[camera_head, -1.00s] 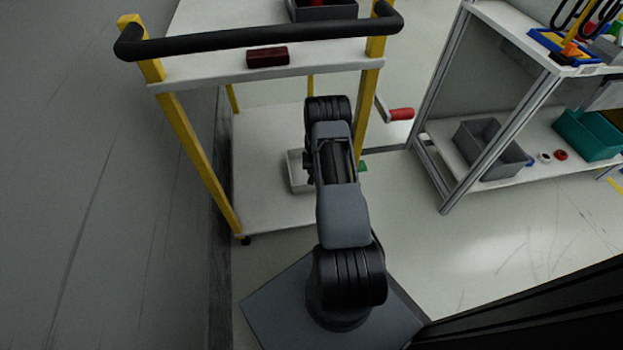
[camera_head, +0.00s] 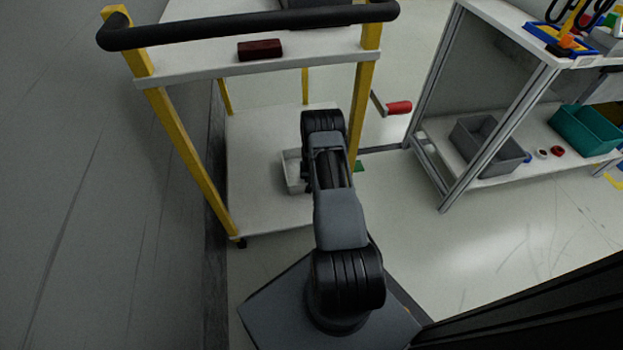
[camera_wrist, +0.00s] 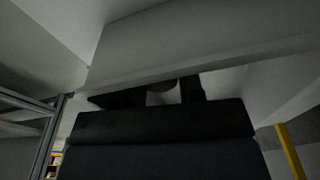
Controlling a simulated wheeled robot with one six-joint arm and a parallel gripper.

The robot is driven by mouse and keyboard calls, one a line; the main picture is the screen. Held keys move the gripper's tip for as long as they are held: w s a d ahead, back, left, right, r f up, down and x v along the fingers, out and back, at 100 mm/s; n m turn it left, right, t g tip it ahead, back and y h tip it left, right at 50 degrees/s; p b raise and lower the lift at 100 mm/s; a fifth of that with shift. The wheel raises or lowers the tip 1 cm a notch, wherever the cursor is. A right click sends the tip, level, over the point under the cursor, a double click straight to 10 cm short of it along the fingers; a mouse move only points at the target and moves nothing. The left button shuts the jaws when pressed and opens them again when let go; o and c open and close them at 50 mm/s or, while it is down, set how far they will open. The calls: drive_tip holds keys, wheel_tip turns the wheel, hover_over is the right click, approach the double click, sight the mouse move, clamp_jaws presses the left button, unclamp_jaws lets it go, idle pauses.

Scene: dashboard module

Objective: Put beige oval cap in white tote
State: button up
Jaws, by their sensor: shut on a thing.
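The white tote (camera_head: 292,172) stands on the lower shelf of the yellow-posted cart, largely hidden behind my arm in the head view. In the wrist view my gripper (camera_wrist: 162,94) is shut on a small pale, beige-looking piece (camera_wrist: 162,97), which I take as the beige oval cap. It shows only dimly between the two dark fingers, and its shape is partly hidden. My gripper is hidden behind my arm in the head view, close to the tote. I cannot tell whether the cap is over or inside it.
The cart's upper shelf (camera_head: 200,70) carries a dark red block (camera_head: 260,49) and overhangs the lower shelf (camera_head: 262,212). A black handle bar (camera_head: 250,28) crosses above. A workbench on the right holds a grey bin (camera_head: 487,145) and a teal bin (camera_head: 585,130). A pale surface (camera_wrist: 200,42) crosses the wrist view.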

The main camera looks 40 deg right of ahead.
drive_tip(key=o, duration=0.6)
drive_tip(key=r+p, duration=0.1)
drive_tip(key=r, duration=0.1)
drive_tip(key=r+p, duration=0.1)
drive_tip(key=r, duration=0.2)
drive_tip(key=r+p, duration=0.1)
drive_tip(key=r, duration=0.1)
drive_tip(key=shift+s+a+r+p, duration=0.25)
drive_tip(key=shift+s+r+p, duration=0.05)
drive_tip(key=shift+s+r, duration=0.05)
